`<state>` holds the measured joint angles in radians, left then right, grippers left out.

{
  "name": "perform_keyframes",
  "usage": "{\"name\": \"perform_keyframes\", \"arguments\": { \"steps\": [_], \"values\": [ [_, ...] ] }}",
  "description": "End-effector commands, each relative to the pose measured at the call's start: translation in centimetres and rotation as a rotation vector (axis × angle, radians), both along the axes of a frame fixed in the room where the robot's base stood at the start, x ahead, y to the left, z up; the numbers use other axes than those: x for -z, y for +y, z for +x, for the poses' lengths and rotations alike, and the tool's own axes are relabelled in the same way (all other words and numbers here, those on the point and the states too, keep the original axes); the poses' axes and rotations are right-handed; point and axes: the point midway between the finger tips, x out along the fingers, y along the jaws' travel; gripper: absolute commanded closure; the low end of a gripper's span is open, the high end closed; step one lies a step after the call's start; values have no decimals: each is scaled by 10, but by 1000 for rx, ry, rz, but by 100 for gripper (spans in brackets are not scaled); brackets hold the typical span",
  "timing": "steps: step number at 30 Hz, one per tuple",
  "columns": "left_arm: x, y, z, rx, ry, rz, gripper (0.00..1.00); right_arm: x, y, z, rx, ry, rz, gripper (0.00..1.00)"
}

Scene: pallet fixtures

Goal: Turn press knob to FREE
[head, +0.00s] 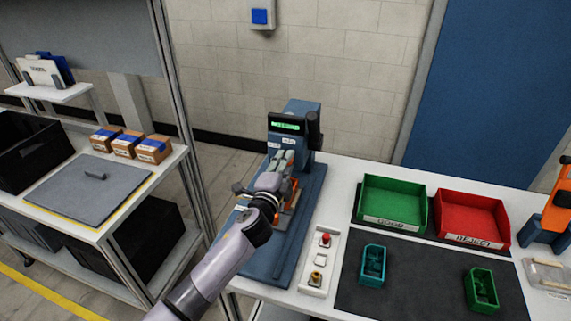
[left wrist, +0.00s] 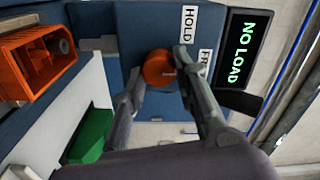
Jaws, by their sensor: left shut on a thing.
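The blue press (head: 307,112) stands at the back of the white table, its screen (head: 286,124) lit green. In the left wrist view the screen (left wrist: 238,46) reads NO LOAD. The round orange press knob (left wrist: 159,69) sits on the blue face beside a HOLD label (left wrist: 188,24) and a FREE label (left wrist: 205,61) partly covered by a finger. My left gripper (left wrist: 160,70) is shut on the knob, one finger on each side. In the head view my left gripper (head: 284,160) reaches the press front and hides the knob. My right gripper is out of view.
An orange fixture part (left wrist: 36,62) is close by on the press base. A white button panel (head: 318,262) lies right of the press. Green (head: 392,220) and red (head: 471,238) bins and two small trays stand further right. A shelf rack with boxes is at left.

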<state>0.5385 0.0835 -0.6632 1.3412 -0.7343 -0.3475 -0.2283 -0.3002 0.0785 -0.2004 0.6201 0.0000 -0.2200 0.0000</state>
Motion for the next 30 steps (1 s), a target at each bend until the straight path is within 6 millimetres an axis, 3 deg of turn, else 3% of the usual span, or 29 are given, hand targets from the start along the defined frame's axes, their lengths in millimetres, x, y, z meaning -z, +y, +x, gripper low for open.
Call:
{"name": "perform_keyframes", "arguments": {
  "steps": [8, 9, 17, 30],
  "values": [
    [2, 0, 0, 0, 1, 3, 100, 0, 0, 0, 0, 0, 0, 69],
    [2, 0, 0, 0, 1, 3, 70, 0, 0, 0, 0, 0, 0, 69],
    [1, 0, 0, 0, 1, 1, 53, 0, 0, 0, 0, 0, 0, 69],
    [1, 4, -9, 0, 0, 1, 53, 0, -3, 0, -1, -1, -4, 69]
  ]
}}
